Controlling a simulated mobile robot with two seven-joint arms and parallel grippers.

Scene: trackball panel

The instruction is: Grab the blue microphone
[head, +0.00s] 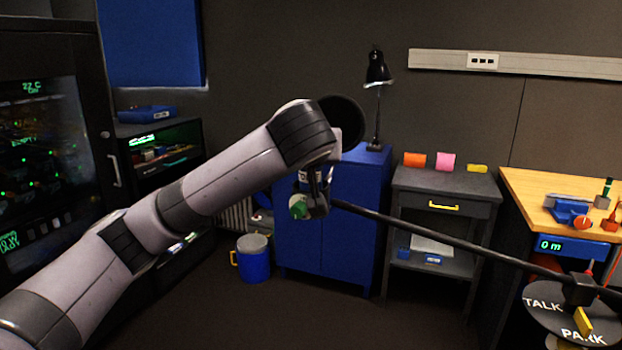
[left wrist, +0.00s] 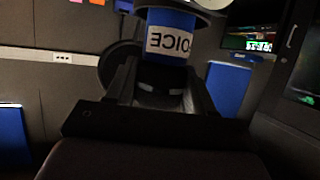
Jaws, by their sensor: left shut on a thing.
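The blue microphone (left wrist: 178,22) shows in the left wrist view as a blue cylinder with an upside-down white label, partly cut off, ending in "OICE". My left gripper (left wrist: 163,75) is shut on it, with a dark finger on either side. In the head view my left gripper (head: 316,190) is at the far end of a long black boom (head: 430,237). There my wrist and fingers hide most of the microphone, and a small green rounded part (head: 299,206) shows beside the fingers. My right gripper is in neither view.
The boom runs right to a round dial (head: 545,318) marked TALK and PARK, with a yellow pointer (head: 583,321). Behind are a blue cabinet (head: 340,245) with a black lamp (head: 377,70), a grey side table (head: 425,184) and a wooden bench (head: 535,190). A blue mug (head: 254,264) stands on the floor.

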